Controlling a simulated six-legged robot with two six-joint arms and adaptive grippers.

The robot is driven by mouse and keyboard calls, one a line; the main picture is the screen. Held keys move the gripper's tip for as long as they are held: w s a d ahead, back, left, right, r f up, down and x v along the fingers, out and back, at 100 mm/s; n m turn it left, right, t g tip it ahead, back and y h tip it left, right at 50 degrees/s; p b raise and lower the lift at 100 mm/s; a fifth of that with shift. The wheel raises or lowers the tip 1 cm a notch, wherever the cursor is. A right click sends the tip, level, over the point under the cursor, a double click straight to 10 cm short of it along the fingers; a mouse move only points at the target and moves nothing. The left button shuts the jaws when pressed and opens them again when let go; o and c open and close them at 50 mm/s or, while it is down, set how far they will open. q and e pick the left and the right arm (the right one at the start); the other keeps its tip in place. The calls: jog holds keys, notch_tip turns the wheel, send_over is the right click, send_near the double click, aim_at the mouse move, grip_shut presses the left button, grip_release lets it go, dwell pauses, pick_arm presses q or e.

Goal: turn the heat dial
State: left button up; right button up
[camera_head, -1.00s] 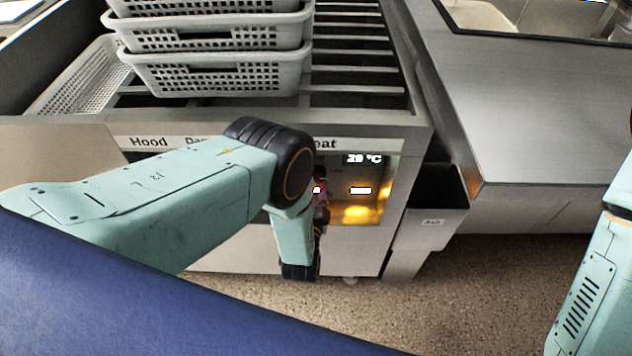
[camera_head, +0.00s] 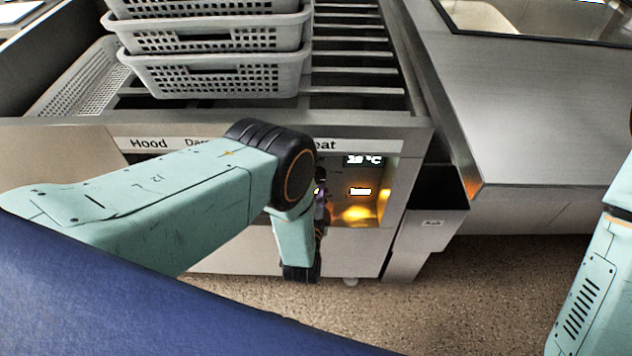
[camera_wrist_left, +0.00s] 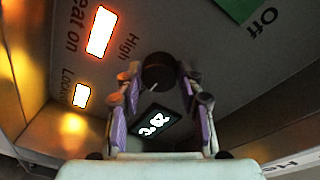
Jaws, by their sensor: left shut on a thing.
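The heat dial is a round black knob (camera_wrist_left: 158,72) on the dark control panel in the left wrist view. My left gripper (camera_wrist_left: 160,88) has a finger on each side of it and is shut on it. In the head view my left arm covers the dial, and only a sliver of the left gripper (camera_head: 321,200) shows beside the panel. A small temperature display (camera_head: 362,160) is lit above the panel and also shows between the fingers in the wrist view (camera_wrist_left: 153,123). The word "High" is printed beside the dial. My right gripper is out of view.
Stacked perforated baskets (camera_head: 215,75) stand on the slatted top above the panel. A grey bin (camera_head: 432,215) hangs right of the panel. A metal counter (camera_head: 540,120) lies farther right. The speckled floor (camera_head: 470,300) in front is clear. A green patch (camera_wrist_left: 236,8) sits near "Off".

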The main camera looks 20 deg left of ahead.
pick_arm(q)
jog(key=shift+n, duration=0.3)
jog(key=n, duration=0.3)
jog(key=shift+d+n+b, duration=0.1)
jog(key=shift+n+b, duration=0.3)
jog(key=n, duration=0.4)
jog(key=shift+w+n+t+y, duration=0.1)
jog(key=shift+n+t+y, duration=0.3)
jog(key=n, duration=0.4)
jog(key=shift+d+n+y+b, duration=0.1)
jog(key=shift+n+y+b, duration=0.2)
jog(key=shift+n, duration=0.1)
jog(key=shift+n+y, duration=0.3)
jog(key=shift+n, duration=2.2)
jog(key=o, duration=1.2)
jog(key=shift+f, duration=0.1)
